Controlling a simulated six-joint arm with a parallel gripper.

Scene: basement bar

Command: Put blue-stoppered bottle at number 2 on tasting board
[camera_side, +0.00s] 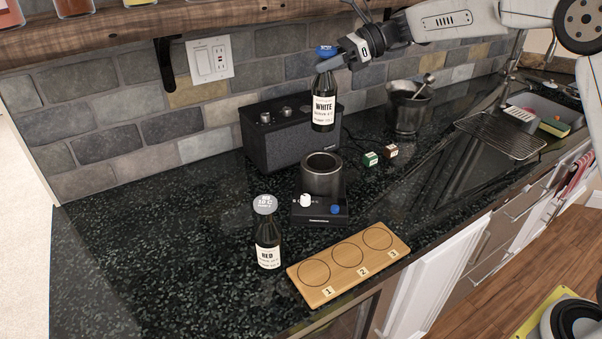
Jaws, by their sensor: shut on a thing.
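My gripper (335,58) is shut on the blue-stoppered bottle (324,100), at its blue stopper. The bottle is dark with a white label reading "WHITE". It hangs upright above the counter, in front of the black speaker in the picture. The wooden tasting board (318,293) lies at the counter's front edge, lower in the picture. It has three circles marked 1, 2 and 3, all empty. The number 2 circle (348,256) is the middle one.
A dark bottle labelled "RED" with a grey stopper (267,238) stands left of the board. A dark metal cup (322,172) sits on a small black device (321,212) behind the board. A black speaker (275,142), small cubes (371,159) and a metal bucket (408,108) stand farther back.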

